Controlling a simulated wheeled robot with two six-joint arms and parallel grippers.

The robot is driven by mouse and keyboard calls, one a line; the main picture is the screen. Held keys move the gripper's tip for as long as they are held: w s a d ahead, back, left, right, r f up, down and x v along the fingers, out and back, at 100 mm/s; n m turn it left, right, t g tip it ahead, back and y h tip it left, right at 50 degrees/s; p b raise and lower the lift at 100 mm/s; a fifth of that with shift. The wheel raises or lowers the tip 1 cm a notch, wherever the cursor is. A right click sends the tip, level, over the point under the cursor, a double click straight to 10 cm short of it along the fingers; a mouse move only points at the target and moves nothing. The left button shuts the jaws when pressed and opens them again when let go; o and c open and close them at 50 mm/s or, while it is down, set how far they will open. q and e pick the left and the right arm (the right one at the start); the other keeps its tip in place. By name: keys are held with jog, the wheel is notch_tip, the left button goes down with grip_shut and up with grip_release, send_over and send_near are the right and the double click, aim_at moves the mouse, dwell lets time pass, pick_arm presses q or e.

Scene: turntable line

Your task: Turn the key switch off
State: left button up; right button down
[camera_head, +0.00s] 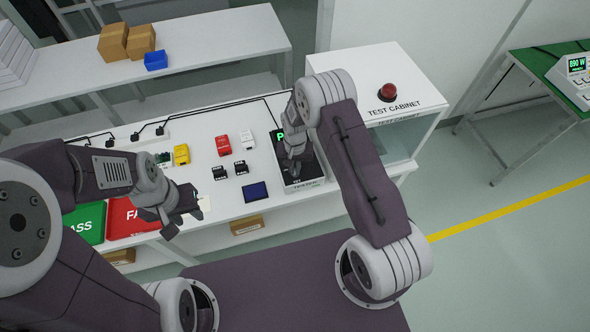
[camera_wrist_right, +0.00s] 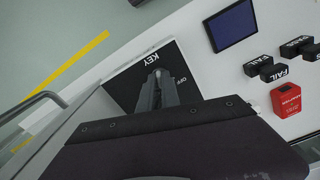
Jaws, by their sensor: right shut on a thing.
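The key switch sits on a black panel (camera_wrist_right: 125,88) with the printed words KEY and OFF, seen in the right wrist view. My right gripper (camera_wrist_right: 157,74) is shut at the switch, its fingertips together over the spot beside the KEY label. The fingers hide most of the key, so its angle cannot be read. In the head view my right gripper (camera_head: 291,178) points down onto the front part of the black test unit (camera_head: 309,174). My left gripper (camera_head: 186,222) is open and empty, in front of the bench's near edge, away from the switch.
The white bench (camera_head: 222,207) holds a red box (camera_head: 223,145), a yellow box (camera_head: 181,154), small black blocks and a dark blue screen (camera_head: 256,191). Red and green trays lie at left. The test cabinet (camera_head: 405,117) with a red button stands at right.

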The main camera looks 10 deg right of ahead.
jog(key=n+b, duration=0.2)
jog(key=n, duration=0.4)
jog(key=shift+w, duration=0.1)
jog(key=n+b, duration=0.1)
jog(key=n, duration=0.5)
jog(key=shift+r, duration=0.15)
jog(key=shift+n, duration=0.3)
jog(key=c, duration=1.6)
grip_release()
jog(key=shift+o, duration=0.2)
notch_tip(320, 180, up, 8)
jog(key=shift+r+b, duration=0.1)
jog(key=shift+b, duration=0.75)
jog(key=shift+r, duration=0.45)
